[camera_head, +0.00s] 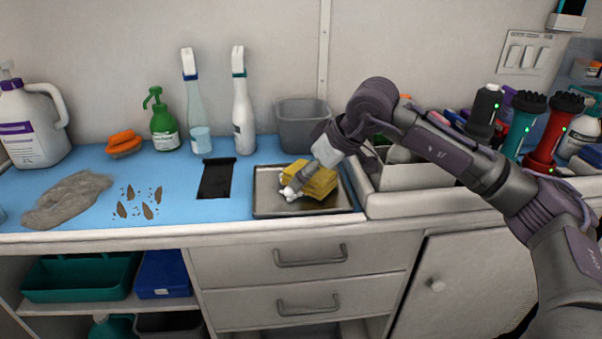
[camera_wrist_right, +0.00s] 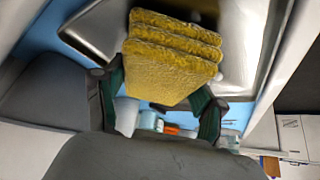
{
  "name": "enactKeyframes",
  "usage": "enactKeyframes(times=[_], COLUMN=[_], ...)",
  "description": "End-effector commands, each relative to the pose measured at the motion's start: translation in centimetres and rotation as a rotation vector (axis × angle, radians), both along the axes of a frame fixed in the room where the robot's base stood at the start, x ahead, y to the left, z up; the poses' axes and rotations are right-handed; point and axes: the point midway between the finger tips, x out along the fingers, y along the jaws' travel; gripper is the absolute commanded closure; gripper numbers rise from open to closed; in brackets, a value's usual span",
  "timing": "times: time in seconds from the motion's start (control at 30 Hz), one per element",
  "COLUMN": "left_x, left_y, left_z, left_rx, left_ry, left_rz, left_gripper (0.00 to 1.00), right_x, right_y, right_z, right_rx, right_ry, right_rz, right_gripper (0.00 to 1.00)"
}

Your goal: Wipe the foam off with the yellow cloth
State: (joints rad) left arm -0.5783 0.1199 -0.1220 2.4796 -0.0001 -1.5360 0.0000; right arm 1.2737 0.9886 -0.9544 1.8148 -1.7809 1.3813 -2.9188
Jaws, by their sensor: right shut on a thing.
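The yellow cloth (camera_head: 318,183) is a thick folded stack over the shallow metal tray (camera_head: 268,205) on the blue counter top. In the right wrist view the cloth (camera_wrist_right: 172,55) stands out between the fingers, with the shiny tray (camera_wrist_right: 88,38) behind it. My right gripper (camera_head: 292,184) is shut on the cloth; its fingers (camera_wrist_right: 160,100) are on either side of it. I cannot tell whether the cloth touches the tray. Small whitish patches show by the fingertips, but I cannot tell foam from gripper parts there. My left gripper is not in view.
A grey bin (camera_head: 303,125) stands behind the tray and a white organizer box (camera_head: 410,203) to its right. A black mat (camera_head: 216,179), brown tufts (camera_head: 148,211) and a grey towel (camera_head: 66,199) lie to the left. Two spray bottles (camera_head: 243,115) stand at the wall.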

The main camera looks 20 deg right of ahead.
Motion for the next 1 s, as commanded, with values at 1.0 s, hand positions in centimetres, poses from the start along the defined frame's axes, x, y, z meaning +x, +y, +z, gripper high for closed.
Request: enactKeyframes(times=[1.0], left_x=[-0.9], left_y=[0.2], left_z=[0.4], left_rx=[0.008], left_ry=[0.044], left_rz=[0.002], left_gripper=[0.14], right_x=[1.6], right_y=[4.4], right_z=[-0.2], right_rx=[-0.016], right_ry=[0.005], right_rz=[-0.019], right_gripper=[0.74])
